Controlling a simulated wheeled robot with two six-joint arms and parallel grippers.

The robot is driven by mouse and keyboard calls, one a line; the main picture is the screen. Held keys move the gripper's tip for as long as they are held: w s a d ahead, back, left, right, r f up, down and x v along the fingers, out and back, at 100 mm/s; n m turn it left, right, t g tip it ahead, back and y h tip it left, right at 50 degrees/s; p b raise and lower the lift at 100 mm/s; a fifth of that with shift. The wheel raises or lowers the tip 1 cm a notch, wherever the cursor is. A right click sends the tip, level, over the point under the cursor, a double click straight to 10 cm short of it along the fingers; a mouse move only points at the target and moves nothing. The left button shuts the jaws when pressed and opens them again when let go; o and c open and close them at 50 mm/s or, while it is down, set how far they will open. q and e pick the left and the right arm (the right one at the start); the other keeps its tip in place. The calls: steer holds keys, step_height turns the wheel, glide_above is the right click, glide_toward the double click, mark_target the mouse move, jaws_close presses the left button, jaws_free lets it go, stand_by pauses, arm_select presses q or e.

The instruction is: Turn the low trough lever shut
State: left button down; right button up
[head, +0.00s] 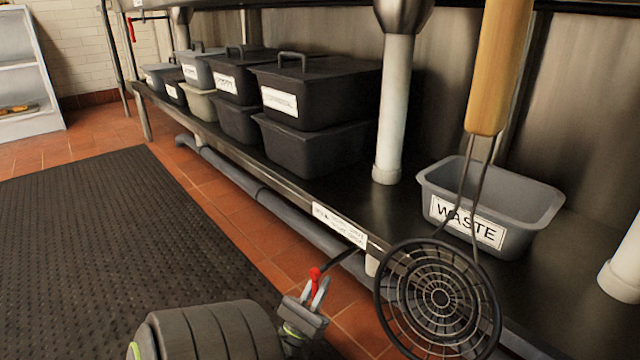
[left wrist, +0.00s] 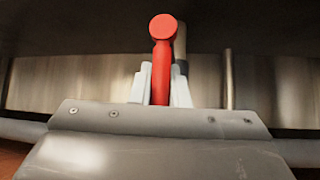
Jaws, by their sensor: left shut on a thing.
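The low trough lever has a red grip (head: 315,274) on a thin dark rod that runs up to the right, under the front edge of the lower shelf. My left gripper (head: 319,291) comes in from the lower left and is shut on this red grip. In the left wrist view the red lever (left wrist: 161,70) stands upright between the two pale fingers (left wrist: 160,88), its round end above them. The lever's pivot is not clear to see. My right gripper is not in view.
A wire skimmer (head: 440,298) with a wooden handle hangs in front, right of the lever. A grey WASTE bin (head: 550,205) and black lidded tubs (head: 335,90) stand on the steel shelf (head: 400,205). Another red lever (head: 131,28) shows far left. The black floor mat (head: 110,240) is clear.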

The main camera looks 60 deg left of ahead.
mark_target(313, 295)
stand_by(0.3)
arm_select(q)
steer(key=c, duration=1.4)
jaws_free()
steer(key=shift+s+f, duration=0.2)
steer(key=shift+f, duration=0.05)
steer(key=p+v, duration=0.1)
steer(key=v, duration=0.1)
steer(key=shift+s+d, duration=0.2)
steer(key=shift+s, duration=0.2)
steer(key=s+d+p, duration=0.1)
steer(key=s, duration=0.2)
steer(key=s+d+p, duration=0.1)
steer(key=s+d, duration=0.1)
steer(key=s, duration=0.2)
steer(key=s+d+p, duration=0.1)
steer(key=s, duration=0.2)
steer(key=shift+s+d+f+p, duration=0.1)
steer(key=shift+s+d+p, duration=0.1)
steer(key=shift+d+p, duration=0.15)
